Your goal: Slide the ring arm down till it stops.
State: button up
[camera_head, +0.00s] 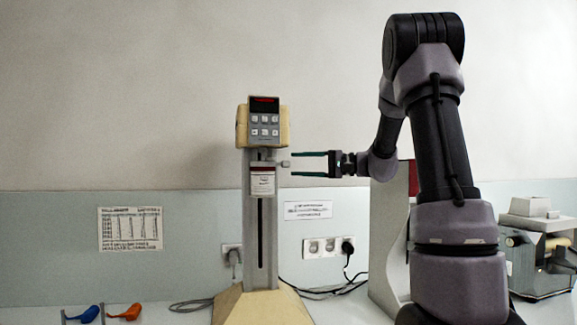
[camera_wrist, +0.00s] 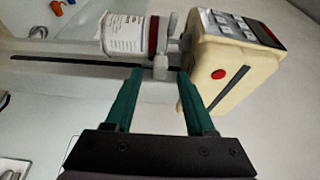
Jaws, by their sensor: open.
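The mill has a grey upright column (camera_head: 251,235) with a dark slot and a cream head (camera_head: 241,127) with a keypad on top. The ring arm (camera_head: 268,163) sits high on the column, just below the head, with a small pale knob (camera_head: 285,163) on its right side. A white labelled jar (camera_head: 263,182) with a red band is right under it. My gripper (camera_head: 292,164) is open and level, its green fingers above and below the knob's height. In the wrist view the knob (camera_wrist: 160,67) shows between the fingertips; contact cannot be told.
The cream base (camera_head: 262,307) stands on the bench, with a cable on each side. Orange (camera_head: 125,312) and blue (camera_head: 84,315) scoops lie at the left. A grey and red machine (camera_head: 390,240) stands right of the mill, partly behind my arm.

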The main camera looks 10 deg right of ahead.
aim_at(270, 164)
jog(key=shift+x, duration=1.55)
grip_shut()
